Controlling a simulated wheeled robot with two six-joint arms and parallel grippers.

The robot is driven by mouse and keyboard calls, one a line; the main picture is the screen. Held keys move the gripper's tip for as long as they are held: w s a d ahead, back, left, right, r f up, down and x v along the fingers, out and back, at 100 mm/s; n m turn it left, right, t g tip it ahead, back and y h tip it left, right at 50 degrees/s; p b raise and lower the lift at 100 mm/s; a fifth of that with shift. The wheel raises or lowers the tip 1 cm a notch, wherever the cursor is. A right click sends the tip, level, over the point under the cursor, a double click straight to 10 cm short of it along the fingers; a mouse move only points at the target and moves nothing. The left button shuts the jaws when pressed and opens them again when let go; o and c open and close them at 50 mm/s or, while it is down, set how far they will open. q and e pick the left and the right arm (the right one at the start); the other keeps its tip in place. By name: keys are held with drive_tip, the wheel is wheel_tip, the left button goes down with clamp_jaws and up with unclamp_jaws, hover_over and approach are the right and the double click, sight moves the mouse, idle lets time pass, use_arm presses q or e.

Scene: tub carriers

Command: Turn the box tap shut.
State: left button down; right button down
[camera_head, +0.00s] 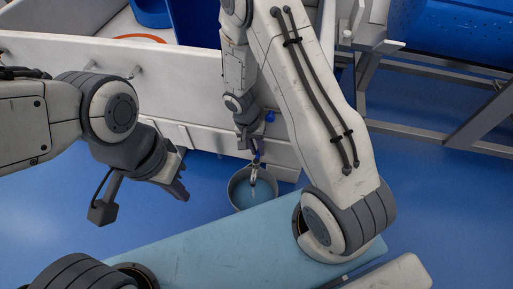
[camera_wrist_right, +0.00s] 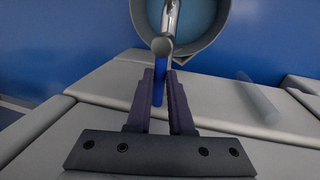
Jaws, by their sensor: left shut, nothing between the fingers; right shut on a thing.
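The tap's metal spout (camera_head: 254,171) sits low on the white box (camera_head: 110,62), over a grey bucket (camera_head: 233,200). A pale streak shows below the spout in the head view; I cannot tell if it is running water. In the right wrist view the spout (camera_wrist_right: 171,18) reaches over the bucket (camera_wrist_right: 218,40), whose inside is bluish. My right gripper (camera_head: 253,141) is shut on the blue tap handle (camera_wrist_right: 158,84), which lies between its fingers (camera_wrist_right: 162,88). The fingers partly hide the handle. My left gripper (camera_head: 182,189) is shut and empty, left of the bucket.
A light-blue surface (camera_head: 220,245) lies in front of the bucket. A metal frame (camera_head: 440,130) with a blue tub (camera_head: 450,35) stands at the right. An orange hose (camera_head: 140,37) and a blue container (camera_head: 152,12) show at the top left.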

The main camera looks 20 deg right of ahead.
drive_tip(key=shift+w, duration=0.1)
idle(0.7)
drive_tip(key=shift+d+m, duration=0.2)
drive_tip(key=shift+m, duration=0.6)
drive_tip(key=c, duration=0.8)
unclamp_jaws()
drive_tip(key=shift+a+n, duration=0.15)
drive_tip(key=shift+n, duration=0.35)
drive_tip(key=shift+s+a+r+n+t+p, duration=0.1)
drive_tip(key=shift+s+a+r+n+p, duration=0.55)
drive_tip(key=shift+r+p, duration=3.35)
drive_tip(key=shift+s+a+r+n+t+p, duration=0.1)
drive_tip(key=shift+a+r+n+p, duration=1.15)
drive_tip(key=shift+r, duration=4.8)
drive_tip(key=shift+s+a+r+n+t+p, duration=0.1)
drive_tip(key=shift+s+a+r+n+p, duration=0.25)
drive_tip(key=shift+a+r+p, duration=2.5)
drive_tip(key=d+r, duration=0.2)
drive_tip(key=r, duration=0.1)
drive_tip(key=d+r+p, duration=0.1)
drive_tip(key=shift+r, duration=0.2)
